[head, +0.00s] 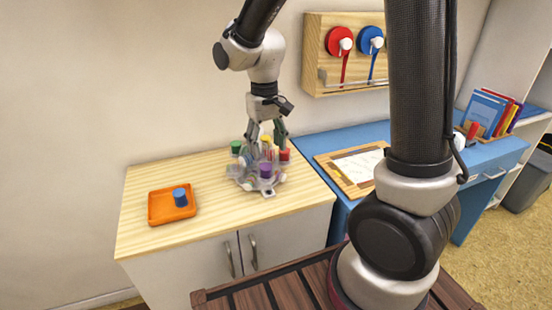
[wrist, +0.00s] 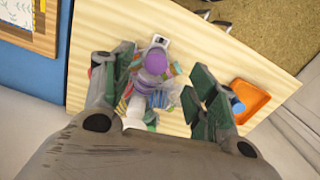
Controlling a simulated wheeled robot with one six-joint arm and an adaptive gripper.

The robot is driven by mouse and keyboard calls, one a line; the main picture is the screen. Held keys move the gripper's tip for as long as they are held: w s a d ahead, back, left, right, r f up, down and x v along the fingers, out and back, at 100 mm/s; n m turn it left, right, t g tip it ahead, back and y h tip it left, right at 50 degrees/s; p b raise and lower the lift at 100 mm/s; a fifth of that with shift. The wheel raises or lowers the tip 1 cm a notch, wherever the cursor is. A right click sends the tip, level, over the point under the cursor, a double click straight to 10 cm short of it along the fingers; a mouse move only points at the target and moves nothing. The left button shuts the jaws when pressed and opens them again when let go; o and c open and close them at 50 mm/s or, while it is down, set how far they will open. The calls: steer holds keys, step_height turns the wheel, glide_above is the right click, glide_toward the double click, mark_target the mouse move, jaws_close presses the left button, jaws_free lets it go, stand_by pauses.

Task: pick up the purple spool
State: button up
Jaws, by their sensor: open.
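The purple spool (head: 265,170) stands on the near side of a clear holder (head: 247,186) on the wooden counter. In the wrist view the purple spool (wrist: 156,61) shows between my fingers, toward the far end of the holder. My gripper (head: 267,140) points down over the holder, with its fingers spread. In the wrist view my gripper (wrist: 160,88) is open and its fingers lie on either side of the holder. I see nothing held. Part of the holder's middle is hidden by my fingers.
Green (head: 236,148), yellow (head: 266,141) and red (head: 285,154) spools stand around the purple one in the holder. An orange tray (head: 158,207) with a blue spool (head: 180,197) lies to the left. The counter between is clear. A blue desk (head: 318,146) adjoins at right.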

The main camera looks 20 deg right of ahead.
mark_target(266, 167)
steer(key=shift+w+d+r, duration=0.1)
steer(key=shift+w+d, duration=0.05)
steer(key=shift+w, duration=0.45)
steer(key=shift+m, duration=0.3)
step_height(266, 167, down, 8)
steer(key=shift+r, duration=0.1)
steer(key=shift+c, duration=0.2)
steer(key=c, duration=0.9)
